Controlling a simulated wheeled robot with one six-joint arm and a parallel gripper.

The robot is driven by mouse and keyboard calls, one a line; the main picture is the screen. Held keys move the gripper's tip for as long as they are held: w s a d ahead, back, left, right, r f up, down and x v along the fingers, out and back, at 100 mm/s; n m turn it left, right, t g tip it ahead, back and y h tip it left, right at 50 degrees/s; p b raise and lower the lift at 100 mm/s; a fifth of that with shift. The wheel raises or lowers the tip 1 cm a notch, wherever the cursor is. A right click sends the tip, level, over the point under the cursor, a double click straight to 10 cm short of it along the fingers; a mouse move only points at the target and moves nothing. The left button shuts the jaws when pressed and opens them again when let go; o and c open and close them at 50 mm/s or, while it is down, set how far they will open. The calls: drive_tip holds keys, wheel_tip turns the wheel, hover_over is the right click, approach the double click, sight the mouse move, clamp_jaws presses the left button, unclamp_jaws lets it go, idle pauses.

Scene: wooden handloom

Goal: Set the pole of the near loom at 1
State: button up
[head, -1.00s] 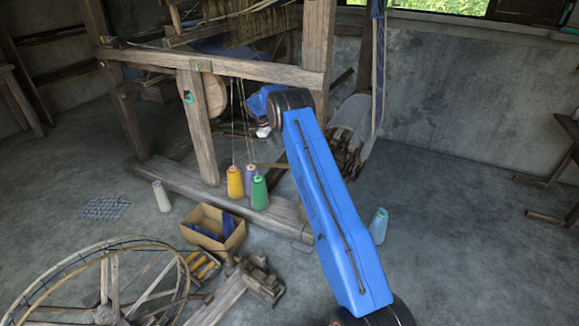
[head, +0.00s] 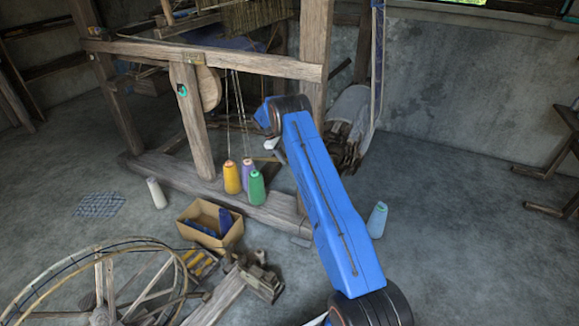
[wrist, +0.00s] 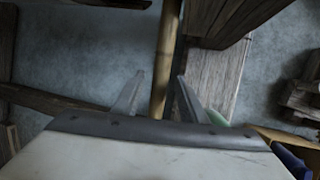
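The near loom (head: 205,62) is a weathered wooden frame on the left of the head view. In the wrist view a straight tan pole (wrist: 168,35) runs from the top edge down between the fingers of my gripper (wrist: 160,77). The fingers are apart, one on each side of the pole, with gaps visible. I cannot tell whether the pole is at their depth. In the head view my gripper is mostly hidden behind my blue arm, by the loom's front right post. No scale or number marking a position is readable.
Yellow (head: 231,178), purple (head: 248,172) and green (head: 256,188) thread cones stand at the loom's base beam (head: 170,174). A cardboard box (head: 232,236) and a spinning wheel (head: 100,285) are in front. A pale blue cone (head: 377,220) stands right of my arm.

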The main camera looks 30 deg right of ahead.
drive_tip(key=x, duration=0.6)
drive_tip(key=shift+f, duration=0.25)
drive_tip(key=shift+d, duration=0.1)
drive_tip(key=shift+c, duration=0.4)
drive_tip(key=shift+r, duration=0.1)
clamp_jaws()
